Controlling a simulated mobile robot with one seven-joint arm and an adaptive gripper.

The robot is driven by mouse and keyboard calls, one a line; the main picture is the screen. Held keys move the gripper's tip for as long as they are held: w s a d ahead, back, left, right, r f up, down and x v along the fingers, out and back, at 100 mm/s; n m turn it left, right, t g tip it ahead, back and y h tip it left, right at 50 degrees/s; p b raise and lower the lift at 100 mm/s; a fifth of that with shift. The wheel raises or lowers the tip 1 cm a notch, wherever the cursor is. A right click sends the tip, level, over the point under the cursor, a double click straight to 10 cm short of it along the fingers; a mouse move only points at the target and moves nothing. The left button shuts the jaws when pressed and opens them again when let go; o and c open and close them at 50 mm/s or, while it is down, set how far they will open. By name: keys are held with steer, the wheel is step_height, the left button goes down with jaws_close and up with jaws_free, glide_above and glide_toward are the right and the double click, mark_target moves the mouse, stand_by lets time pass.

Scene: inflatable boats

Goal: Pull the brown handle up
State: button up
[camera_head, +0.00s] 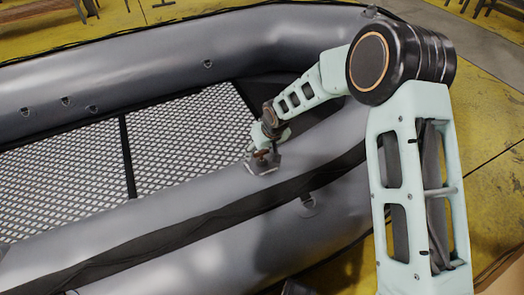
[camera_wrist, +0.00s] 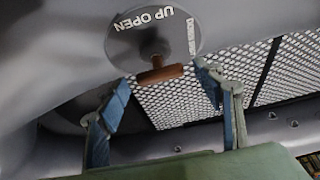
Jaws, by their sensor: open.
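The brown handle (camera_wrist: 160,73) shows in the wrist view as a short reddish-brown bar. It is mounted on a round grey plate (camera_wrist: 128,40) marked "UP OPEN". My gripper (camera_wrist: 166,88) is open in the wrist view, with one blue finger on each side. The handle lies between and slightly beyond the fingertips, and I see no contact. In the head view my gripper (camera_head: 264,155) is at the boat's inner tube, where a small brown spot shows. The handle is mostly hidden there by my arm.
The grey inflatable boat (camera_head: 150,62) fills most of the head view. Its thick near tube (camera_head: 110,232) runs below my arm. The mesh floor (camera_head: 60,160) inside is clear. Yellow floor (camera_head: 490,160) lies to the right.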

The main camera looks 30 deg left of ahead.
mark_target(261, 152)
jaws_close()
steer(key=shift+w+a+r+p, duration=0.15)
steer(key=shift+r+p, duration=0.25)
steer(key=shift+r, duration=0.4)
steer(key=shift+w+a+r+p, duration=0.15)
steer(key=shift+r+p, duration=0.2)
steer(key=shift+r, duration=0.4)
steer(key=shift+c, duration=1.2)
jaws_free()
steer(key=shift+r, duration=0.1)
steer(key=shift+o, duration=1.2)
steer(key=shift+s, duration=0.1)
steer(key=shift+d, duration=0.1)
steer(key=v, duration=1.2)
